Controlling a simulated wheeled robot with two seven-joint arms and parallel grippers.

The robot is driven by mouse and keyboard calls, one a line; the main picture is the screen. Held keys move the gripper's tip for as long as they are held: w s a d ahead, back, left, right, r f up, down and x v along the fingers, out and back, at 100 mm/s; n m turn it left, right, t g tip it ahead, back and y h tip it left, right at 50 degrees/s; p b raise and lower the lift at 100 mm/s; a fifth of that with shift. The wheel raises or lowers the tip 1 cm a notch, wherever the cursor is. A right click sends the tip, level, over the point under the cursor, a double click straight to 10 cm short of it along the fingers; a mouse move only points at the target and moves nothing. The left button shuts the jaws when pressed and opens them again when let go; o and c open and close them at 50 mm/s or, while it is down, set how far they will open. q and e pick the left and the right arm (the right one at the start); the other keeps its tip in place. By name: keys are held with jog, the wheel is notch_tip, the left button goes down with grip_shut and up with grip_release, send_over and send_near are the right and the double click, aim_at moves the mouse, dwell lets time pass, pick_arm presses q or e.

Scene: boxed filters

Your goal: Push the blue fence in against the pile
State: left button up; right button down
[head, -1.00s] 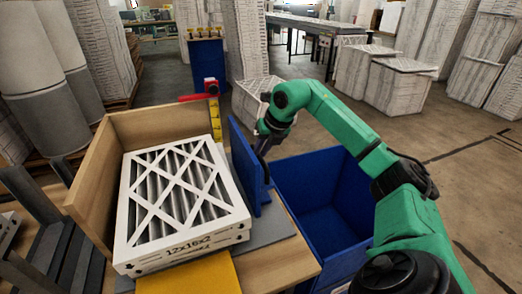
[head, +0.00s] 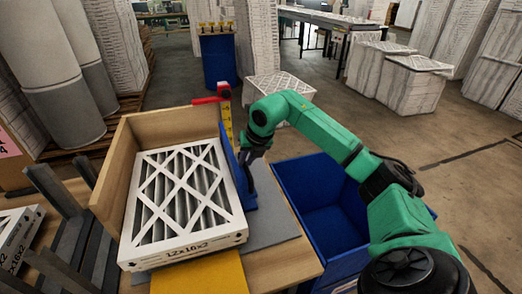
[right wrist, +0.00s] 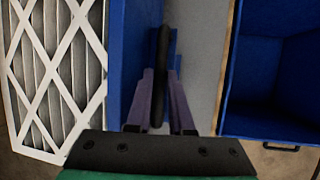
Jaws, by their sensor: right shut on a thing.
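The pile of white-framed filters (head: 187,195), marked 12x16x2, lies flat against the wooden walls (head: 112,165). The blue fence (head: 236,170) stands upright along the pile's right side. In the right wrist view the fence (right wrist: 128,45) is next to the filter frame (right wrist: 50,60), with little or no gap; I cannot tell if they touch along the whole length. My right gripper (head: 247,160) is on the fence's right side. In its wrist view it (right wrist: 160,110) is shut on the fence's dark handle (right wrist: 162,60). My left gripper is not in view.
A blue bin (head: 325,205) stands open to the right of the table. A yellow sheet (head: 205,275) lies at the pile's front. A yellow scale (head: 227,120) with a red arm (head: 208,100) rises behind the fence. Grey uprights (head: 65,205) stand at left.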

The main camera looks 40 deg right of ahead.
jog(key=shift+a, duration=0.1)
jog(key=c, duration=1.1)
grip_release()
jog(key=shift+a, duration=0.15)
jog(key=shift+r, duration=0.15)
jog(key=shift+s+r, duration=0.1)
jog(key=shift+r, duration=0.25)
jog(key=b+v, duration=0.1)
jog(key=v, duration=1.2)
jog(key=shift+s+r+b, duration=0.2)
jog(key=shift+r+b, duration=0.05)
jog(key=shift+b, duration=0.1)
